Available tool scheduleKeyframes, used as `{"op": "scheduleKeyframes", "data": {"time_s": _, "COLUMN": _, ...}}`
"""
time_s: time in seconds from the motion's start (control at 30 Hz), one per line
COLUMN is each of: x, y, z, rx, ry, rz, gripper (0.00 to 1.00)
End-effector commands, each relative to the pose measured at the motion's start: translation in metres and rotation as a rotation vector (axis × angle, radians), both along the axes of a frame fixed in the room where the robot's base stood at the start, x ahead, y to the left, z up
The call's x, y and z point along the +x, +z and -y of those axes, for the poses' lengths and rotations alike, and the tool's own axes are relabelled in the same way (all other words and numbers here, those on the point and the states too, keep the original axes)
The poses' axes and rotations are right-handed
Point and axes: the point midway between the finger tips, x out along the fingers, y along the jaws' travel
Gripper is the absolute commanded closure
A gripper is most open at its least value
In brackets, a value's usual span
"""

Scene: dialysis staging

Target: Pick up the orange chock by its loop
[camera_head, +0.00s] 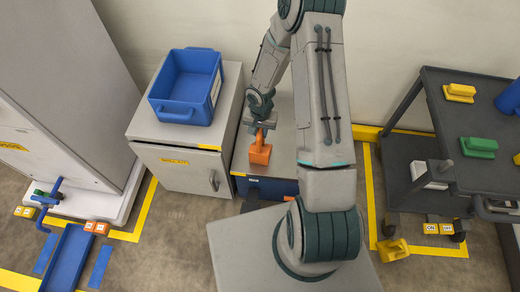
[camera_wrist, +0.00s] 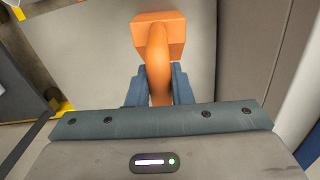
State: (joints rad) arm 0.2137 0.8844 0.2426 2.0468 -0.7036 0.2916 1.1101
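The orange chock (camera_head: 260,154) is at the grey top of the low blue-fronted unit (camera_head: 282,150), in the middle of the head view. I cannot tell whether it rests on the top or hangs just above it. In the wrist view its block (camera_wrist: 172,28) is at the top and its loop (camera_wrist: 158,68) runs down between my fingers. My gripper (camera_head: 264,124) is above the chock, and in the wrist view my gripper (camera_wrist: 159,88) has a blue-grey finger against each side of the loop. It looks shut on the loop, whose near end is hidden by the gripper body.
A grey cabinet (camera_head: 185,165) with a blue bin (camera_head: 187,88) stands left of the unit. A dark cart (camera_head: 440,120) at right carries yellow and green chocks. A yellow chock (camera_head: 393,249) lies on the floor by it. A wall is close behind.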

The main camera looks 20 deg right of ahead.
Motion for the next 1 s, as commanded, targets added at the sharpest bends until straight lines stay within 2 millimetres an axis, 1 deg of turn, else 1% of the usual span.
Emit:
{"op": "scheduleKeyframes", "data": {"time_s": 0.03, "x": 0.0, "y": 0.0, "z": 0.0, "rx": 0.0, "ry": 0.0, "rz": 0.0, "gripper": 0.98}}
{"op": "scheduleKeyframes", "data": {"time_s": 0.07, "x": 0.0, "y": 0.0, "z": 0.0, "rx": 0.0, "ry": 0.0, "rz": 0.0, "gripper": 1.0}}
{"op": "scheduleKeyframes", "data": {"time_s": 0.47, "x": 0.0, "y": 0.003, "z": 0.0, "rx": 0.0, "ry": 0.0, "rz": 0.001, "gripper": 1.0}}
{"op": "scheduleKeyframes", "data": {"time_s": 0.67, "x": 0.001, "y": 0.015, "z": 0.0, "rx": 0.0, "ry": 0.0, "rz": 0.004, "gripper": 1.0}}
{"op": "scheduleKeyframes", "data": {"time_s": 1.0, "x": 0.001, "y": 0.043, "z": 0.0, "rx": 0.001, "ry": 0.0, "rz": 0.003, "gripper": 1.0}}
